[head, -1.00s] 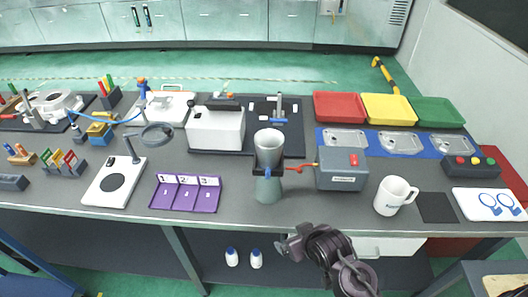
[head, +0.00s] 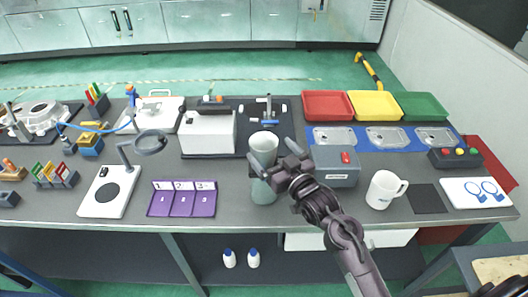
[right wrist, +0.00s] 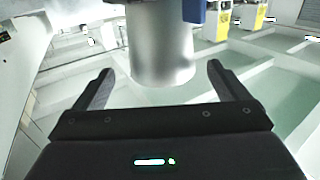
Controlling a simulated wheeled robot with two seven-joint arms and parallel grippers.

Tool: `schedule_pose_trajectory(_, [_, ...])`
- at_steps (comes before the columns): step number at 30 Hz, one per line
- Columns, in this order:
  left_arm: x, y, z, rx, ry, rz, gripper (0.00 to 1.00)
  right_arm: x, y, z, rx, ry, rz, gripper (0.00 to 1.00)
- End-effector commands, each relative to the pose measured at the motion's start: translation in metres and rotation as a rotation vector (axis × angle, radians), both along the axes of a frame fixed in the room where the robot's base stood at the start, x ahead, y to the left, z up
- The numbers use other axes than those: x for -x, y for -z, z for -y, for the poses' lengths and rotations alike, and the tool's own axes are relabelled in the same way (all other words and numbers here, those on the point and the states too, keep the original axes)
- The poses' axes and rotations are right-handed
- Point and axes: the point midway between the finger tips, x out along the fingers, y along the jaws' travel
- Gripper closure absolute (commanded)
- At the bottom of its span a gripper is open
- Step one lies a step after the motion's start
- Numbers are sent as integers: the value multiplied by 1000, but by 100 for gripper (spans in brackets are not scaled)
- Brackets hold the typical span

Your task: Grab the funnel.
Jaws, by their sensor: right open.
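The funnel (head: 264,147) is a pale grey-green, hourglass-like piece standing upright near the table's front middle, with a flared top and a wide lower part. My right gripper (head: 271,157) is open at its waist, coming from the front right and partly hiding it. In the right wrist view the funnel's pale round body (right wrist: 160,50) shows between and beyond the two spread fingers (right wrist: 160,70), with a gap on both sides. A blue part (right wrist: 193,10) sits at its side. I cannot tell whether a finger touches it. My left gripper is not in view.
A grey box (head: 335,166) with a red button stands close to the right, and a white mug (head: 384,190) beyond it. A purple numbered tray (head: 182,211) lies to the left. A white box (head: 208,133) stands behind left. Free table top lies between tray and funnel.

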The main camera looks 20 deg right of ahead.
Motion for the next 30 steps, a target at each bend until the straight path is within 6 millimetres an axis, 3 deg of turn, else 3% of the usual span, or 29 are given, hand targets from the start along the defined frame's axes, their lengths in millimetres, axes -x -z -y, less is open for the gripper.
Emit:
schedule_pose_trajectory(3, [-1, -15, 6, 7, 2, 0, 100, -16, -4, -5, -3, 0, -1, 6])
schedule_pose_trajectory(9, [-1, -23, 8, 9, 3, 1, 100, -39, -1, -11, -1, 1, 0, 6])
schedule_pose_trajectory(18, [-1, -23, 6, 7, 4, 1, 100, -43, 2, -12, 0, 1, -1, 6])
schedule_pose_trajectory(30, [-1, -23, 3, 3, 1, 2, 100, -43, 2, -12, 0, 0, -2, 56])
